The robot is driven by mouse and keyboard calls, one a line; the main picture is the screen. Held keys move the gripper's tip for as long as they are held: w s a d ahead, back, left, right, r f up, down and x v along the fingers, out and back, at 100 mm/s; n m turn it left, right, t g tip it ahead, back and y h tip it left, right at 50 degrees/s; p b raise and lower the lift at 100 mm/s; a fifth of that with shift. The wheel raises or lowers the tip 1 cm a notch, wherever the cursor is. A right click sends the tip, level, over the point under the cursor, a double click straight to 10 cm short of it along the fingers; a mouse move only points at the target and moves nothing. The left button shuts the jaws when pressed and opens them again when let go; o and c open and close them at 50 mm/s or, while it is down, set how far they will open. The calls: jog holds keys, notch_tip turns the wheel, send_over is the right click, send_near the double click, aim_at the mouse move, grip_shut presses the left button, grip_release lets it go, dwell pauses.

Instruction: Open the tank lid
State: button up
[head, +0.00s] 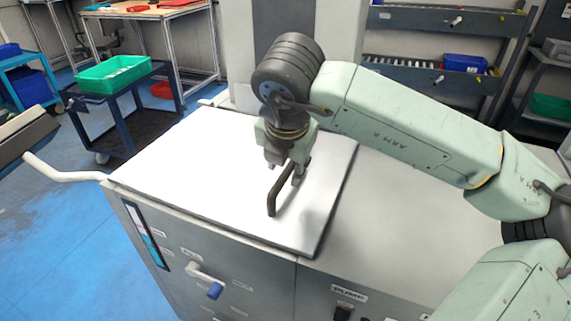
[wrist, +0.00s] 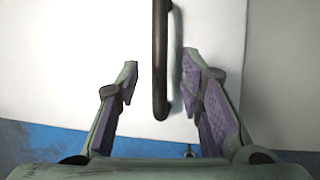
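The tank lid (head: 190,170) is a flat white panel lying closed on top of a grey cabinet. It also fills the upper part of the wrist view (wrist: 60,60). A dark bar handle (head: 272,201) stands on the lid, and it shows in the wrist view (wrist: 160,70) as a vertical bar. My gripper (head: 287,180) is above the lid at the handle. In the wrist view my gripper (wrist: 160,85) is open, with one finger on each side of the handle's near end and a gap on both sides. Part of the handle is hidden by my gripper in the head view.
The grey cabinet (head: 235,275) has a blue-tipped valve lever (head: 214,291) and a pump switch on its front. A cart with a green bin (head: 113,74) stands at the back left. Shelves with bins are at the back right. Blue floor (head: 60,235) is clear at left.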

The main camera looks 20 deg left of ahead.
jog(key=shift+x, duration=1.15)
jog(key=shift+c, duration=0.6)
grip_shut()
